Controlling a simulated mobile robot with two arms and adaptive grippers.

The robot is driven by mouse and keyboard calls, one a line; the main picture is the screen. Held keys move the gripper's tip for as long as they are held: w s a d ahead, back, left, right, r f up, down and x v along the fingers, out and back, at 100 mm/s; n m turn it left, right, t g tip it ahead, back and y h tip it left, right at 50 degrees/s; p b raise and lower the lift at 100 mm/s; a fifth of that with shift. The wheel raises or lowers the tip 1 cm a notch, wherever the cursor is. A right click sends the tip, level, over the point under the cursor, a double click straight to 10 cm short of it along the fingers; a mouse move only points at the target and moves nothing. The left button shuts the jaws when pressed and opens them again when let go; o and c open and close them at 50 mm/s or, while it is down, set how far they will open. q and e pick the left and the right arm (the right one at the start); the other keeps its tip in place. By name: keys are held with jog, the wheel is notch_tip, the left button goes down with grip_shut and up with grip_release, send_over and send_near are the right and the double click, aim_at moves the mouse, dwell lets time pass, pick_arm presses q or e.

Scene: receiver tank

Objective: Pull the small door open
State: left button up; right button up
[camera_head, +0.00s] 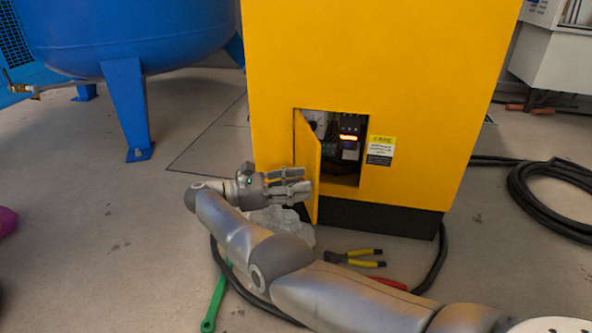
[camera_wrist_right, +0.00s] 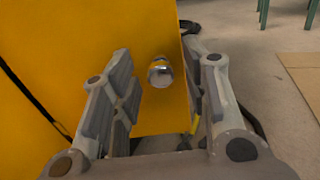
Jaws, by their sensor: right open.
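The small yellow door (camera_head: 309,160) of the yellow cabinet (camera_head: 375,60) stands partly open, hinged at the left of its opening. Dark electrical parts and an orange lit display (camera_head: 348,138) show inside. My right gripper (camera_head: 304,181) is open at the outer face of the door. In the right wrist view the door (camera_wrist_right: 165,115) lies ahead, and its round metal knob (camera_wrist_right: 160,72) sits between my right gripper's spread fingers (camera_wrist_right: 168,66). I see gaps on both sides of the knob. The knob is hidden in the head view. My left gripper is not in view.
Pliers with yellow handles (camera_head: 355,257), a red-handled tool (camera_head: 390,283) and a green tool (camera_head: 215,304) lie on the floor by a black hose. A blue tank (camera_head: 130,35) stands left on legs. A coiled black hose (camera_head: 550,190) lies right. The left floor is mostly clear.

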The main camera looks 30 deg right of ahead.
aim_at(313, 148)
notch_tip(313, 148, up, 10)
jog(key=shift+f, duration=0.15)
dwell(0.3)
jog(key=shift+c, duration=0.3)
